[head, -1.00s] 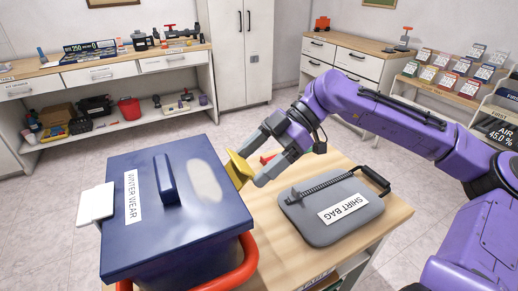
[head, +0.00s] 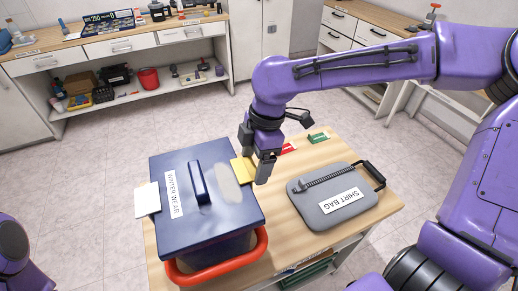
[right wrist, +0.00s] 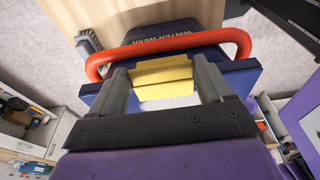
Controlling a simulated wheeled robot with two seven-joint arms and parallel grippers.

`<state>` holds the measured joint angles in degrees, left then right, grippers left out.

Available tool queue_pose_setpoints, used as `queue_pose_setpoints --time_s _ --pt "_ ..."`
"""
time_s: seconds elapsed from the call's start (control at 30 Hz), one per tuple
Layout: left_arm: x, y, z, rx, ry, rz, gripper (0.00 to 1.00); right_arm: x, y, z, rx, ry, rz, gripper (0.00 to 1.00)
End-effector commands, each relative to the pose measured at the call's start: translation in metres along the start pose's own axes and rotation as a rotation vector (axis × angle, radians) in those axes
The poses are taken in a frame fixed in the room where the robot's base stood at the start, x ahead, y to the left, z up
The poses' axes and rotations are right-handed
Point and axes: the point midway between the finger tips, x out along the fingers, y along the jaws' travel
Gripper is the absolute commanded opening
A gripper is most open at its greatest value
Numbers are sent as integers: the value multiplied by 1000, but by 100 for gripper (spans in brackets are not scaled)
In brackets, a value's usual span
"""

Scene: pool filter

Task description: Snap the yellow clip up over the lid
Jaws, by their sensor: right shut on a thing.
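The dark blue box with its blue lid (head: 225,205), labelled WINTER WEAR, stands on the wooden table. The yellow clip (head: 241,171) is at the lid's right edge in the head view; it also shows in the right wrist view (right wrist: 165,82). My right gripper (head: 262,174) points down at that edge and is shut on the yellow clip, with one finger on each side of it. I cannot tell whether the clip's lip is hooked over the lid. A white clip (head: 147,198) sticks out flat from the opposite side. My left gripper is out of view.
A red-orange handle (head: 217,268) loops around the box's near side. A grey SHIRT BAG case (head: 325,212) lies right of the box. Red and green small items (head: 317,137) lie at the table's back edge. Bare wood separates box and case.

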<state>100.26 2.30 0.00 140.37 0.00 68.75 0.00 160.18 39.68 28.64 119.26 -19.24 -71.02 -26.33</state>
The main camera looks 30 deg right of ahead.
Motion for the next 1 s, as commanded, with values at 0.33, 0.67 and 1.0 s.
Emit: queue_pose_setpoints --time_s 0.33,0.67,1.0 --pt "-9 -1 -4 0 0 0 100 1 0 -3 -1 -43 -1 49" --pt "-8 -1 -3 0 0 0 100 1 -1 -3 -1 -43 -2 92" --pt "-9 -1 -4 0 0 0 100 -8 0 -3 1 -43 2 100"
